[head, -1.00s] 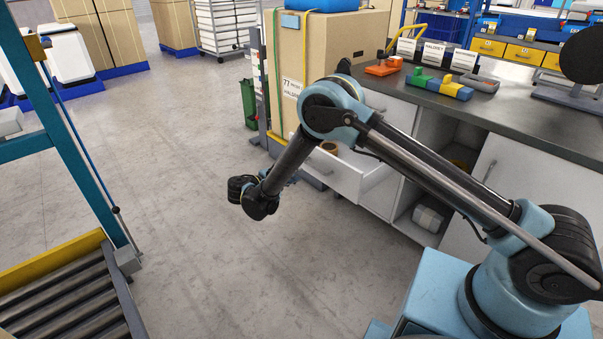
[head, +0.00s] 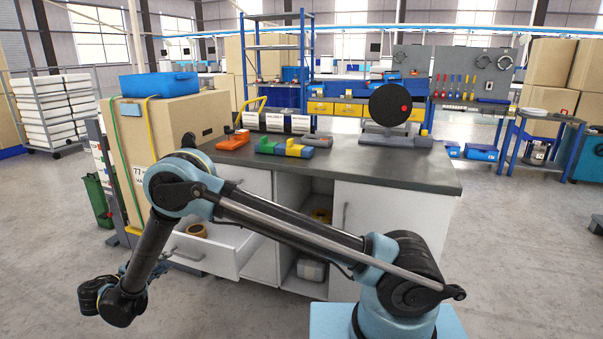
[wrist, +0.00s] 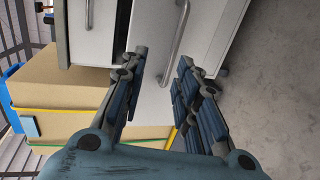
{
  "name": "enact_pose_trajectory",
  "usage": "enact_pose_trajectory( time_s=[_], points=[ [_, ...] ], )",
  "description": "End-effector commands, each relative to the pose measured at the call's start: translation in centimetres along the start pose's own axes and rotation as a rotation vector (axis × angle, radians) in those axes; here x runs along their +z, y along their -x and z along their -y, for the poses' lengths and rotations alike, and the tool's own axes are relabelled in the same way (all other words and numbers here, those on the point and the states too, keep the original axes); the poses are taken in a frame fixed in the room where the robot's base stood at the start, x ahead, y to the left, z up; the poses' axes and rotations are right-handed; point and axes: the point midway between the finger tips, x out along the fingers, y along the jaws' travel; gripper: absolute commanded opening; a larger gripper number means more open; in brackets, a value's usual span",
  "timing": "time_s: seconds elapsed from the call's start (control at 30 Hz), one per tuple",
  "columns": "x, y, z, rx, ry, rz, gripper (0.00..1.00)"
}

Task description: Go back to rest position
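My gripper (wrist: 161,58) is open and empty in the wrist view, its two dark jointed fingers spread apart. Beyond the fingers are white cabinet fronts with metal handles. In the head view my arm is bent, running left from its blue base and then down to dark wrist joints at the lower left. The fingers cannot be made out in that view. An open white drawer (head: 228,254) is behind the arm, with a yellow-brown roll (head: 196,230) in it.
The dark countertop (head: 400,171) carries an orange tool (head: 233,141), coloured blocks (head: 284,149) and a black disc on a stand (head: 390,104). A large cardboard box (head: 165,130) stands left of the cabinet.

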Motion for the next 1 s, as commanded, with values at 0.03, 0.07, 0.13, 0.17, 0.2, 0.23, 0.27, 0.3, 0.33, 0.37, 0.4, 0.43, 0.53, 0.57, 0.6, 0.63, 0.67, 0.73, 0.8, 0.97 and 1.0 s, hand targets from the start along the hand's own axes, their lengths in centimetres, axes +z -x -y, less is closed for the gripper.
enact_pose_trajectory(
  time_s=[0.03,0.07,0.13,0.17,0.2,0.23,0.27,0.3,0.33,0.37,0.4,0.43,0.53,0.57,0.6,0.63,0.67,0.73,0.8,0.97,1.0],
  points=[
    [0.2,-1.3,-1.6,-0.014,-0.001,0.017,0.29],
    [0.3,-2.0,-2.4,-0.024,-0.001,0.025,0.29],
    [0.7,-3.7,-4.3,-0.049,-0.001,0.044,0.29],
    [0.9,-4.4,-5.1,-0.060,-0.002,0.052,0.29],
    [1.2,-5.3,-6.1,-0.074,-0.003,0.063,0.29],
    [1.5,-6.0,-6.9,-0.084,-0.004,0.072,0.29],
    [1.7,-6.7,-7.7,-0.095,-0.004,0.080,0.29],
    [2.1,-7.6,-8.7,-0.108,-0.006,0.091,0.29],
    [2.5,-8.3,-9.4,-0.119,-0.007,0.099,0.29],
    [2.8,-8.9,-10.2,-0.130,-0.009,0.107,0.29],
    [3.3,-9.8,-11.2,-0.143,-0.011,0.117,0.29],
    [3.6,-10.4,-11.9,-0.154,-0.013,0.124,0.29],
    [5.1,-12.6,-14.3,-0.190,-0.020,0.152,0.29],
    [5.6,-13.2,-15.0,-0.200,-0.023,0.160,0.29],
    [6.2,-14.0,-16.0,-0.214,-0.026,0.169,0.29],
    [6.7,-14.6,-16.6,-0.225,-0.029,0.177,0.29],
    [7.3,-15.2,-17.3,-0.235,-0.032,0.184,0.29],
    [8.6,-16.5,-18.8,-0.260,-0.040,0.201,0.29],
    [10.0,-17.8,-20.3,-0.285,-0.049,0.220,0.29],
    [13.4,-20.5,-23.4,-0.340,-0.071,0.257,0.29],
    [14.4,-21.0,-24.1,-0.355,-0.077,0.266,0.29]
  ],
)
